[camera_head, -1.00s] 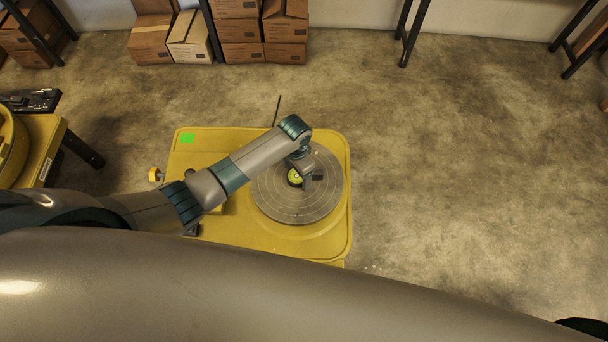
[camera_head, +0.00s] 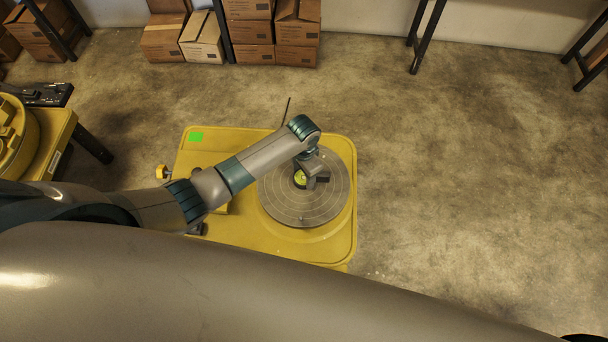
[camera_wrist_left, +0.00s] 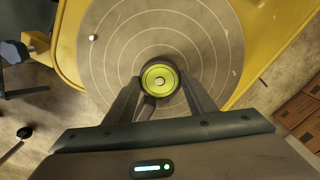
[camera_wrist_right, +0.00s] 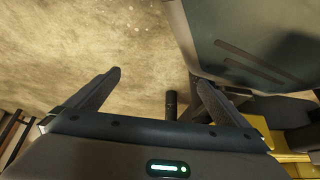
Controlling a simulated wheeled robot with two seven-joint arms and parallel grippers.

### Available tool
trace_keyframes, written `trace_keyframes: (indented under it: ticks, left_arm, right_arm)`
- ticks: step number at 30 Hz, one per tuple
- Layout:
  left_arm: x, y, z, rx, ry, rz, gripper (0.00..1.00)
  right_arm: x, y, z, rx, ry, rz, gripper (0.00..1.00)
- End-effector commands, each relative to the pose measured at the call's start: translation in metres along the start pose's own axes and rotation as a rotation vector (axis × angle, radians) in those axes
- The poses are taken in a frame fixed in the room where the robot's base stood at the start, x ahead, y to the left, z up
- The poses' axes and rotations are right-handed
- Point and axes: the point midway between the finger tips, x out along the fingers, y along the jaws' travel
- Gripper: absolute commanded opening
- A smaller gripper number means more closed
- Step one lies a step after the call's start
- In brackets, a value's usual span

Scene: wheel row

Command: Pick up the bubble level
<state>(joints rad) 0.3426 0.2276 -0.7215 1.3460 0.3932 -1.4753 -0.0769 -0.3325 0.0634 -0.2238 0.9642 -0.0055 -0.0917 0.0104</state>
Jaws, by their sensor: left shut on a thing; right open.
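The bubble level (camera_head: 300,178) is a small round black piece with a yellow-green face. It shows at the grey round plate with ring lines (camera_head: 285,212) on the yellow machine. My left gripper (camera_head: 308,180) is over the plate with its fingers shut on the level. The left wrist view shows the level (camera_wrist_left: 159,79) face up between the two fingertips (camera_wrist_left: 160,84). I cannot tell whether the level touches the plate. My right gripper (camera_wrist_right: 160,85) is open and empty in the right wrist view, with floor beyond it.
The yellow machine top (camera_head: 240,142) has a green patch (camera_head: 196,137) at its far left corner. Another yellow machine (camera_head: 40,140) stands at the left. Cardboard boxes (camera_head: 270,30) are stacked at the back. The floor (camera_head: 450,180) on the right is clear.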

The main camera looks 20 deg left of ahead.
Motion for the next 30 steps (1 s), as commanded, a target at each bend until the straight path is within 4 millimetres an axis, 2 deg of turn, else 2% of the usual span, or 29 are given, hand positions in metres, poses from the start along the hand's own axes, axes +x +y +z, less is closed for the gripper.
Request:
trace_keyframes:
  ticks: [6,15,21,25,30]
  left_arm:
    - [-0.032,0.002,-0.002,0.002,0.005,0.0,0.26]
    - [-0.065,0.062,-0.012,0.002,0.004,0.002,0.26]
    - [-0.085,0.094,-0.016,0.002,0.003,0.002,0.26]
    - [-0.093,0.107,-0.019,0.001,0.002,0.0,0.26]
    - [-0.098,0.114,-0.019,-0.001,0.0,0.0,0.26]
  right_arm:
    - [0.001,0.0,0.0,0.0,0.0,0.0,1.0]
    - [0.003,-0.001,-0.007,0.001,0.021,-0.001,1.0]
    - [0.004,-0.002,-0.017,0.0,0.043,-0.003,1.0]
    - [0.004,-0.004,-0.024,0.001,0.056,-0.004,1.0]
    - [0.004,-0.004,-0.024,0.001,0.057,-0.005,1.0]
